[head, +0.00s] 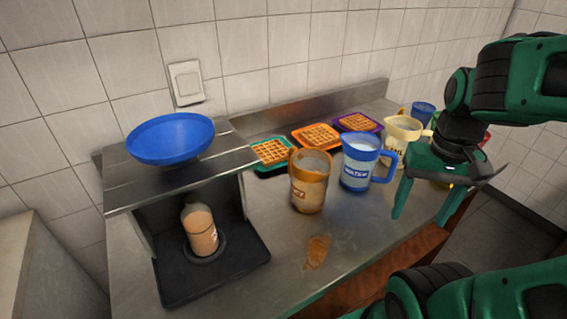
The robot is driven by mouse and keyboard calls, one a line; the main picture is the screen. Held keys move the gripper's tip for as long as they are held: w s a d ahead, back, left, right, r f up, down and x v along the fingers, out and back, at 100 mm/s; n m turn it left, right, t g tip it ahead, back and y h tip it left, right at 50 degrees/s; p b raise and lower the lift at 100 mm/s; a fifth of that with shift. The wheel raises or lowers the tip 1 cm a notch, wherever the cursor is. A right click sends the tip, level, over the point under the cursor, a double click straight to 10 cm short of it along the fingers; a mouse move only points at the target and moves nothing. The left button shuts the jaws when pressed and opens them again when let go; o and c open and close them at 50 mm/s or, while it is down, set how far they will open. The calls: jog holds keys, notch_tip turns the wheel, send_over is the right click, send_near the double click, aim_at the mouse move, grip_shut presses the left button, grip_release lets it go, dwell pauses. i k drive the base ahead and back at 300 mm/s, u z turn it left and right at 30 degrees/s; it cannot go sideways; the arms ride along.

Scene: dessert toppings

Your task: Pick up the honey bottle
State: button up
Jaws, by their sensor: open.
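A bottle with a clear top and peach-coloured contents (200,232) stands upright on a round base inside a dark, open-fronted stand at left. I cannot read its label, so I cannot tell if it is the honey bottle. An amber pitcher (310,182) with an unclear label stands mid-counter. My gripper (419,212) is at the right with its fingers pointing down, apart and empty. It is well away from the peach bottle and partly hides items behind it.
A blue bowl (170,140) sits on the metal stand (120,182). A blue pitcher (358,163) and a cream pitcher (402,132) stand right of the amber one. Waffles on coloured plates (268,151) line the back. A brown spill (317,250) marks the front counter (275,270).

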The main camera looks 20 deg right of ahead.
aim_at(196, 218)
jog(key=u, duration=0.5)
jog(key=k, duration=1.55)
jog(key=z, duration=0.6)
jog(key=i, duration=1)
jog(key=u, duration=0.05)
